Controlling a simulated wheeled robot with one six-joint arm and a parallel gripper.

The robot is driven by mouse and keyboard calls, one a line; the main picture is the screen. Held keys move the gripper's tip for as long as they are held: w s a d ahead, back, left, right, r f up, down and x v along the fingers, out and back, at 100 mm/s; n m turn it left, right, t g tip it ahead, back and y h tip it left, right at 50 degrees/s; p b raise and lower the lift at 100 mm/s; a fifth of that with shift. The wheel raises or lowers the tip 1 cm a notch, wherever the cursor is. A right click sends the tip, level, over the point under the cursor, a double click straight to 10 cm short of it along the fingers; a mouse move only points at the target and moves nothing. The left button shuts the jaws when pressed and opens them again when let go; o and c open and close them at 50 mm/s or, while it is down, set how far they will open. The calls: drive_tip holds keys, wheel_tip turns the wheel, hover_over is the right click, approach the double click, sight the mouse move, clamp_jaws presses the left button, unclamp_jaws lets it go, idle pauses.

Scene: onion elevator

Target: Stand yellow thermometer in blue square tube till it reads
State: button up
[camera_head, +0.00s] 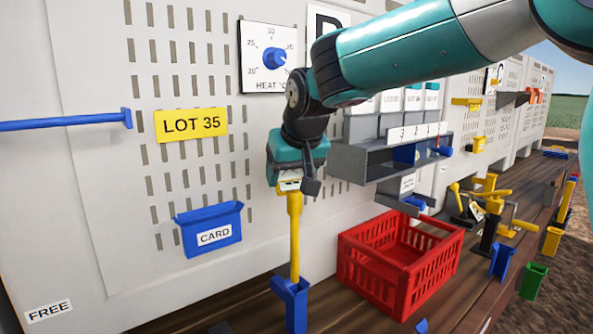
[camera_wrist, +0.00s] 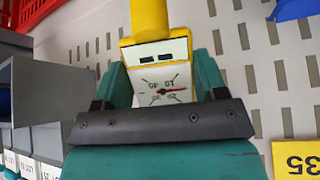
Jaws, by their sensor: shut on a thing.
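My gripper (camera_head: 298,180) is shut on the head of the yellow thermometer (camera_head: 294,235). The thermometer hangs nearly upright, and its lower end meets the mouth of the blue square tube (camera_head: 290,306) at the bottom of the head view. The tip is hidden, so I cannot tell how deep it sits. In the wrist view the thermometer's white dial (camera_wrist: 165,85) with a red needle shows between my gripper's jaws (camera_wrist: 160,95). The needle points toward the right side of the dial in that view. The tube cannot be made out in the wrist view.
A red crate (camera_head: 385,262) stands right of the tube on the wooden bench. A blue card holder (camera_head: 210,245) and yellow LOT 35 sign (camera_head: 191,124) are on the wall. A grey shelf (camera_head: 385,160) juts out at right. Yellow and blue fixtures (camera_head: 490,205) stand farther right.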

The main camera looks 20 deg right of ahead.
wheel_tip(320, 180, down, 12)
drive_tip(key=b, duration=0.9)
idle(1.0)
drive_tip(key=o, duration=1.4)
